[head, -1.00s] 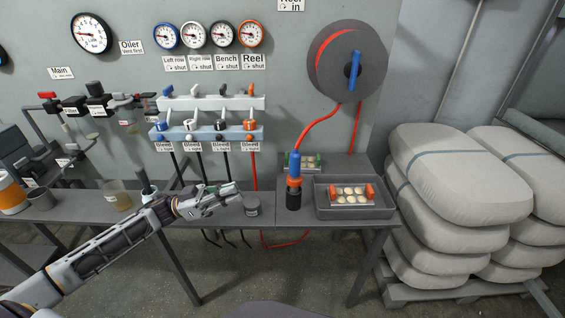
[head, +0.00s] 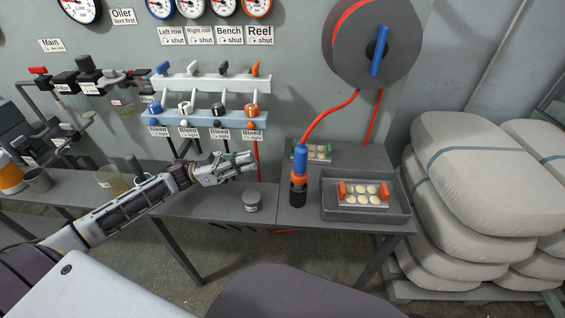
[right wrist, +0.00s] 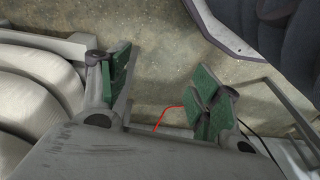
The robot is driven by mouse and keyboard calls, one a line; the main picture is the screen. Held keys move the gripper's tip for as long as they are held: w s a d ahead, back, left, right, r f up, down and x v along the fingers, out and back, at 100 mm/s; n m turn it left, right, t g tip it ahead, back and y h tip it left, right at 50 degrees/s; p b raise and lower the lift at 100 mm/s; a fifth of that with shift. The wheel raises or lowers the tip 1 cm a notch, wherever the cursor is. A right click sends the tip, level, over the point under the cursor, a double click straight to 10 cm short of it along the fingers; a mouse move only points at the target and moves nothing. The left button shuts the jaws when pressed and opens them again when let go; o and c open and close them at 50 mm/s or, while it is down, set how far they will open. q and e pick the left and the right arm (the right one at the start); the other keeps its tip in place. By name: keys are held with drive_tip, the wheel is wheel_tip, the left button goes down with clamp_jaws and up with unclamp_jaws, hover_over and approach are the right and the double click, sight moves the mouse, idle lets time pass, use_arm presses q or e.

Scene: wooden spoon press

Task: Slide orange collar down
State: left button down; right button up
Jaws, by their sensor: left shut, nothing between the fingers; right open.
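The orange collar (head: 299,180) sits around the coupling below the blue hose end (head: 300,160), above a black cylindrical base (head: 298,196) that stands upright on the bench. A red hose (head: 330,118) runs from the blue part up to the reel. My left gripper (head: 250,161) is shut and empty, to the left of the collar and apart from it, above the bench. My right gripper (right wrist: 165,100) shows only in the right wrist view, open with green pads, nothing between them but floor and part of a red hose behind.
A grey tray (head: 394,211) holding a plate of pale discs with orange ends stands right of the collar. Stacked sacks (head: 470,170) fill the right side.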

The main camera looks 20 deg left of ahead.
use_arm(q)
drive_tip(key=shift+d, duration=0.2)
drive_tip(key=w+d+b, duration=0.2)
drive_tip(key=d, duration=0.6)
drive_tip(key=shift+w+d+f+b, duration=0.3)
drive_tip(key=shift+d+f+b, duration=0.05)
drive_tip(key=shift+b, duration=0.05)
use_arm(e)
drive_tip(key=shift+t, duration=0.4)
drive_tip(key=r, duration=0.4)
drive_tip(key=shift+w+a, duration=0.4)
drive_tip(key=shift+s+f, duration=0.15)
drive_tip(key=shift+s, duration=0.05)
